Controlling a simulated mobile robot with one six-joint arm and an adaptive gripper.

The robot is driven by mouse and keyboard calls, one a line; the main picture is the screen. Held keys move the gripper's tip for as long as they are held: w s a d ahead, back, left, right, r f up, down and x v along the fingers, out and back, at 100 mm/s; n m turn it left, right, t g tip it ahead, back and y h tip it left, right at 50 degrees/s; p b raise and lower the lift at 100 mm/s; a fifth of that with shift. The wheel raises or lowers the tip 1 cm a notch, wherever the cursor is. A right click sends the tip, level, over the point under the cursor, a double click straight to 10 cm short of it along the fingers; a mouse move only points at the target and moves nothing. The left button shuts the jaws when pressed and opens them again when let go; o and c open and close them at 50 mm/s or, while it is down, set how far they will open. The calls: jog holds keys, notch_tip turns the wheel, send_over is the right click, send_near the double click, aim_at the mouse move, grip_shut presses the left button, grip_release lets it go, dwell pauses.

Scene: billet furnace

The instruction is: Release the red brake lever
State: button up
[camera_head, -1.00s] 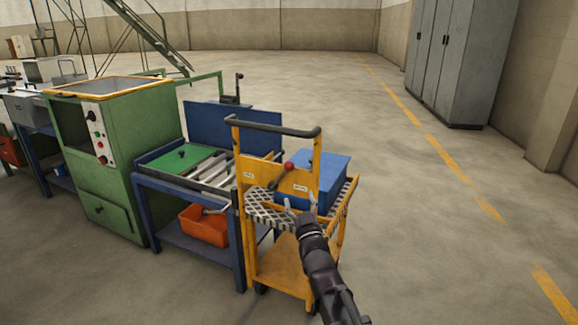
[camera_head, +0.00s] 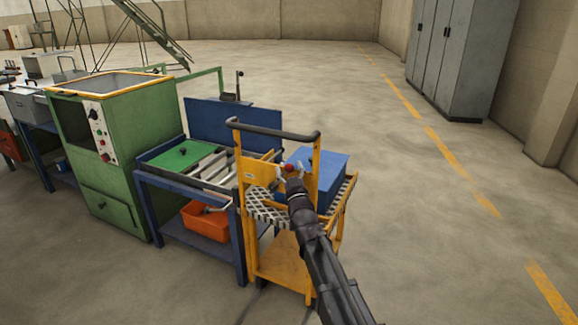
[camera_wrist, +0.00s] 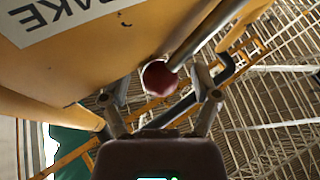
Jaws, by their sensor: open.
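The brake lever's red ball knob (camera_head: 290,168) sits in front of the yellow trolley's upright panel (camera_head: 253,172), and most of its shaft is hidden behind my gripper in the head view. In the wrist view the red knob (camera_wrist: 160,78) lies between the two fingers, near their tips, with its dark metal rod running up to the right. My gripper (camera_wrist: 160,88) is open, with a finger on each side of the knob. I cannot tell whether either finger touches it. In the head view my gripper (camera_head: 292,172) reaches the knob from the front right.
The yellow trolley (camera_head: 278,258) carries a blue box (camera_head: 334,172) just behind the lever, and a dark handlebar (camera_head: 272,129) passes above. A blue roller table (camera_head: 190,212) and a green machine (camera_head: 115,170) stand to the left. The floor to the right is clear.

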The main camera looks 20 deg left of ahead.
jog(key=shift+w, duration=0.1)
grip_shut()
dwell(0.3)
